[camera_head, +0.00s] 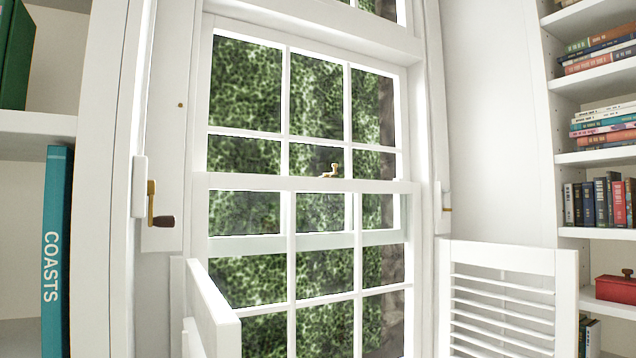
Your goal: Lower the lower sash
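A white double-hung window (303,131) fills the middle of the view. The top rail of the lower sash (250,183) runs across the window, with a small brass latch (330,171) on it. A second white rail (250,243) shows lower down, behind the lower sash's panes; it looks like the upper sash's bottom rail, so the two rails are not level with each other. The lower sash's bottom edge is below the picture, so its gap to the sill cannot be seen. Neither of my grippers is in view.
A louvred shutter (500,252) stands open at lower right, another white shutter panel (212,310) at lower left. A brass crank with dark knob (163,220) projects from the left frame. Bookshelves flank both sides; a red box (615,289) sits on the right one.

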